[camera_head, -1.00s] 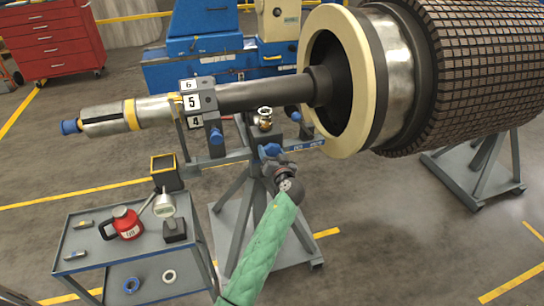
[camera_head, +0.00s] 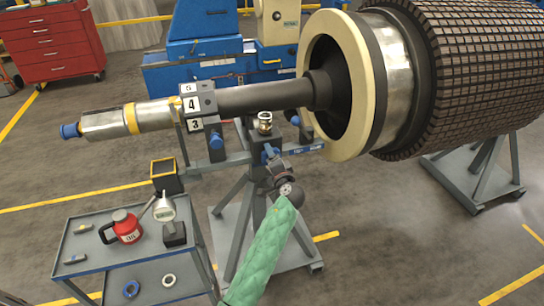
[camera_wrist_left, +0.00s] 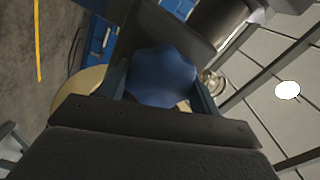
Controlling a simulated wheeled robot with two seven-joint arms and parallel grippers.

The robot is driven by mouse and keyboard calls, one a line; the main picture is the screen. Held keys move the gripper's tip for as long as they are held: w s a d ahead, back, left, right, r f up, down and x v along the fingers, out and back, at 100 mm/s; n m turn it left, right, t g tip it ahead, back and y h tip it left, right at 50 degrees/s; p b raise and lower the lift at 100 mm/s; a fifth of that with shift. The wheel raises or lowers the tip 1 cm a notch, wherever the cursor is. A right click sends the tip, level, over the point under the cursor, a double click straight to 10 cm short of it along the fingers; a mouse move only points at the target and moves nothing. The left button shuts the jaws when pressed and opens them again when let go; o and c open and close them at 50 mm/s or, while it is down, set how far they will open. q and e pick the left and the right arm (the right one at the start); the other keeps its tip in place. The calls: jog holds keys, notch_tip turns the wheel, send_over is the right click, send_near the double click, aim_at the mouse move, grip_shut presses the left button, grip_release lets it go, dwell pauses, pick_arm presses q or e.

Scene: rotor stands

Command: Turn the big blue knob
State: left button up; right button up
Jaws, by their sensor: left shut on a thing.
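The big blue knob (camera_head: 270,154) is on the front of the grey stand under the shaft. It fills the middle of the left wrist view (camera_wrist_left: 160,76), lobed and between the two fingers. My left gripper (camera_head: 274,163), at the end of the green-sleeved arm, is shut on the knob. The arm hides part of the stand's lower post. A numbered block (camera_head: 193,104) on the shaft shows 5, 4 and 3, with 4 in the middle. My right gripper is not in view.
The big rotor (camera_head: 455,70) with its cream ring (camera_head: 352,85) lies right of the knob. A smaller blue knob (camera_head: 216,142) is to the left. A grey cart (camera_head: 95,250) with a red oil can (camera_head: 126,228) and a gauge stands at lower left.

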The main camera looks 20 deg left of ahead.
pick_arm(q)
jog(key=shift+m, duration=0.7)
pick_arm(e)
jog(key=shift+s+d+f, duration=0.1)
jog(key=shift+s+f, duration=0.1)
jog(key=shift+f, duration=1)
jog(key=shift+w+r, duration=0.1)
pick_arm(q)
jog(key=o, duration=1)
jog(key=shift+d, duration=0.1)
jog(key=shift+s+d+f, duration=0.1)
jog(key=shift+s+f, duration=0.05)
jog(key=shift+s, duration=0.05)
jog(key=b+v, duration=0.2)
jog(key=v, duration=0.5)
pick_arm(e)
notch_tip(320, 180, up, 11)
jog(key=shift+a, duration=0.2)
pick_arm(q)
jog(key=shift+s, duration=0.1)
